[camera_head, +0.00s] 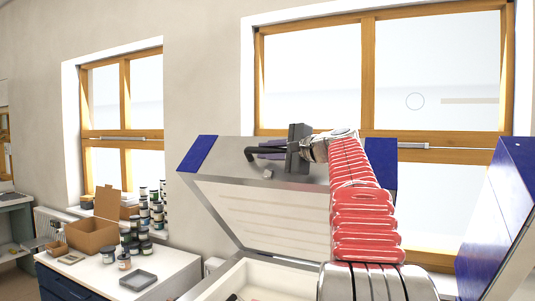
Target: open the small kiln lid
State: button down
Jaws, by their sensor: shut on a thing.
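The small kiln lid (220,190) stands raised and tilted back, hinged above the kiln body (255,278). Its pale ribbed inside faces me, with a metal rim and blue corners. The dark lid handle (253,153) is on the lid's upper edge. My gripper (281,150) is at that edge, shut on the handle. Its fingers hide part of the handle. My red arm covers the right part of the lid and the kiln opening. The kiln's pale interior shows in part below the lid.
A blue and metal panel (500,215) rises close at the right. At left, a white-topped cabinet (110,280) holds an open cardboard box (93,232), several stacked jars (150,215) and a grey tray (138,280). Wood-framed windows (368,70) are behind the lid.

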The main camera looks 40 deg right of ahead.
jog(key=c, duration=1.6)
grip_release()
jog(key=shift+f, duration=0.1)
jog(key=shift+c, duration=0.2)
jog(key=s+r, duration=0.1)
jog(key=s, duration=1.2)
jog(key=shift+s+d, duration=0.35)
jog(key=shift+d, duration=0.1)
jog(key=shift+a, duration=0.1)
